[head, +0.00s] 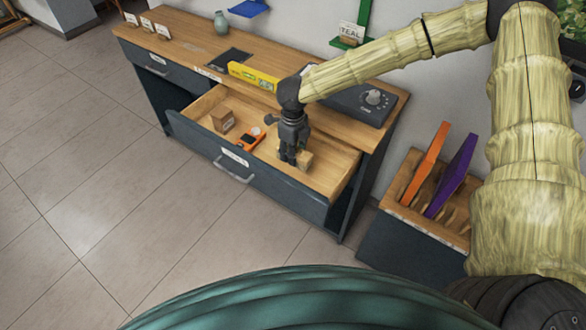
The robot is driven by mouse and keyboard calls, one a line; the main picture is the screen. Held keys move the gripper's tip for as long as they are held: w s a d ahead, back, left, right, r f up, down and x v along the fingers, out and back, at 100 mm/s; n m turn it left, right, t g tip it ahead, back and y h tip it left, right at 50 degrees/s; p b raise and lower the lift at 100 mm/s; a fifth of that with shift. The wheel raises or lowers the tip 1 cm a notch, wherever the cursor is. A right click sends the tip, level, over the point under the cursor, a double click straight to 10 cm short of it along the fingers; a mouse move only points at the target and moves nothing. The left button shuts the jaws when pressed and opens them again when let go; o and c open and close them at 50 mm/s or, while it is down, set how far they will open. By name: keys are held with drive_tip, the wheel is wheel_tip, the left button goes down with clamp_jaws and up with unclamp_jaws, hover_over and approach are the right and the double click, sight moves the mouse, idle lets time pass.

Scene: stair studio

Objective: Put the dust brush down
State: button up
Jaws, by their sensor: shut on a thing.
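My gripper (289,158) points down into the open drawer (330,178), toward its right half. It is shut on a small tan, wood-coloured thing (305,160), which I take to be the dust brush. Only part of it shows, just right of the fingertips; the fingers hide the rest. It is low in the drawer, but I cannot tell whether it touches the drawer floor.
In the drawer's left part lie a small brown box (222,120) and an orange-and-black item (250,139). On the desktop are a yellow box (253,76) and a dark device with a knob (362,101). A bin with orange and purple boards (412,232) stands right.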

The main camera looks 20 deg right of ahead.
hover_over(293, 174)
drive_tip(key=shift+f+p, duration=0.4)
drive_tip(key=shift+f, duration=2.75)
drive_tip(key=shift+f+p, duration=0.15)
drive_tip(key=shift+p, duration=0.4)
drive_tip(key=shift+f, duration=0.4)
drive_tip(key=o, duration=0.9)
drive_tip(key=shift+f, duration=0.1)
drive_tip(key=shift+f+b, duration=0.15)
drive_tip(key=shift+b, duration=0.3)
drive_tip(key=r+b, duration=0.1)
drive_tip(key=r, duration=1)
drive_tip(key=shift+s+a+b, duration=0.15)
drive_tip(key=shift+s+b, duration=0.05)
drive_tip(key=shift+b, duration=0.2)
